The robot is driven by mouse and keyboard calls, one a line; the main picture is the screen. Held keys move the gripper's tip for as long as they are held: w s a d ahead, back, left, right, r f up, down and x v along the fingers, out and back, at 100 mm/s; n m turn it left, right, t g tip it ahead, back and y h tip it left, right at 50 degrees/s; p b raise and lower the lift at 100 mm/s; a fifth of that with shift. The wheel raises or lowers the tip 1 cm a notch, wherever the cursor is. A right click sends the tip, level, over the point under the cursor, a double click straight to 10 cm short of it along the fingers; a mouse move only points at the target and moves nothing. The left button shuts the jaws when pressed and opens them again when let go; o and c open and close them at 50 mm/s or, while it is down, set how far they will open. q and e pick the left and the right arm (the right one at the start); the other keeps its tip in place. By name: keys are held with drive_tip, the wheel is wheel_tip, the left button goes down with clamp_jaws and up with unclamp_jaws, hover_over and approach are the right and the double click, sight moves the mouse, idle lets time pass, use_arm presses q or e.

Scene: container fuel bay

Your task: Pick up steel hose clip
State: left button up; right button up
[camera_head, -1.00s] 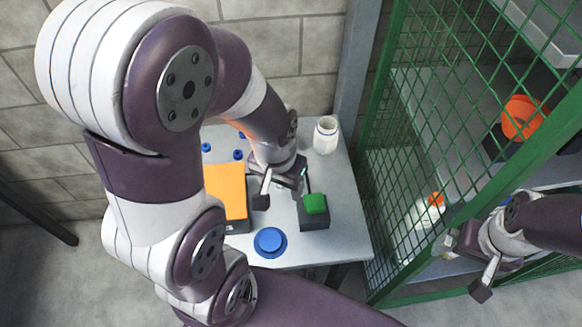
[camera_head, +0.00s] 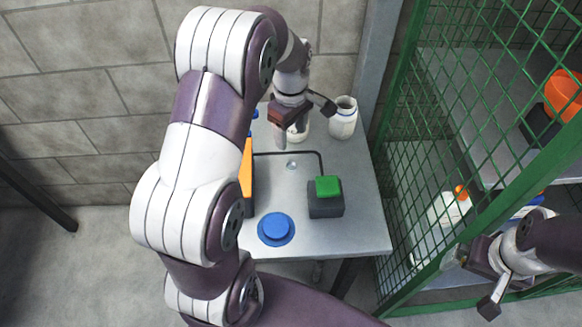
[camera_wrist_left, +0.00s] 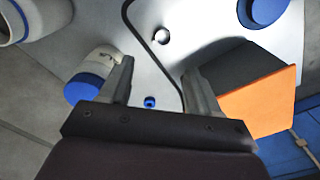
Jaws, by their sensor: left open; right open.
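A small round shiny metal piece (camera_head: 292,163) lies on the grey table; it also shows in the left wrist view (camera_wrist_left: 161,36). It looks like the steel hose clip, but it is too small to be sure. My left gripper (camera_head: 304,121) is open and empty above the back of the table, behind this piece in the head view. In the left wrist view, the piece shows beyond the fingertips (camera_wrist_left: 158,68), clear of both fingers. My right gripper (camera_head: 474,282) is open and empty at the right, by the green cage.
The table (camera_head: 350,240) holds a green-topped dark block (camera_head: 327,197), a blue disc (camera_head: 276,230), a white jar (camera_head: 343,120) and an orange-faced box (camera_wrist_left: 262,104). A white, blue-capped bottle (camera_wrist_left: 97,72) stands near the left gripper. A green mesh cage (camera_head: 440,130) borders the right side.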

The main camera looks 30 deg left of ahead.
sight(291, 165)
use_arm(q)
drive_tip(key=f, duration=1.1)
drive_tip(key=shift+s+b, duration=0.2)
drive_tip(key=shift+b, duration=0.15)
drive_tip(key=shift+d+r, duration=0.1)
drive_tip(key=c, duration=1)
